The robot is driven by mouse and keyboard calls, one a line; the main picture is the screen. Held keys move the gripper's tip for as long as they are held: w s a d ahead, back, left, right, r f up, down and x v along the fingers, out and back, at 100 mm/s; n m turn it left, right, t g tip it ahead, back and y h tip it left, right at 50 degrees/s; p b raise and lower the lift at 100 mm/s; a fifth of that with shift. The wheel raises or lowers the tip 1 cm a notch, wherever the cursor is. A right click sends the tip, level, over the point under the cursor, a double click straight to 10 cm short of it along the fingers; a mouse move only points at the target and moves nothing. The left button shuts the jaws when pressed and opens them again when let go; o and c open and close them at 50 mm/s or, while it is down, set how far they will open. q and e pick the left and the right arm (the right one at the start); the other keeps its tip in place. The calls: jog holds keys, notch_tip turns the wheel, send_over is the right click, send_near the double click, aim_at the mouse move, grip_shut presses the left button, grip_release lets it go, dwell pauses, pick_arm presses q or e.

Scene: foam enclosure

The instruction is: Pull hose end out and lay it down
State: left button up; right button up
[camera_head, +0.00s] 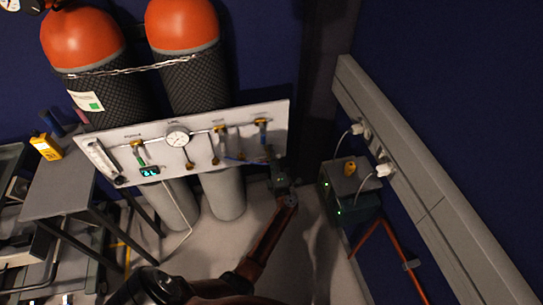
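A white panel (118,147) with gauges and several brass fittings stands in front of two gas cylinders. A thin blue line (236,157), which may be the hose, runs low along the panel's right part toward my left gripper. My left gripper (272,158) is at the panel's lower right edge, with its dark arm reaching up from the bottom. The fingers are small and dark, so I cannot tell whether they are open or shut, or whether they touch the hose. The hose end is not clear to see. My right gripper is not in view.
Two orange-topped cylinders (82,38) (182,24) are chained behind the panel. A grey table (60,190) with a yellow meter (45,147) stands left. A dark box (345,180) stands right, below the wall trunking (400,150).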

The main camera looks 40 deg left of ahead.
pick_arm(q)
jog(key=shift+c, duration=0.3)
grip_shut()
dwell(0.3)
jog(key=o, duration=0.6)
grip_release()
jog(key=v, duration=0.7)
jog(key=shift+s+d, duration=0.15)
jog(key=shift+d, duration=0.05)
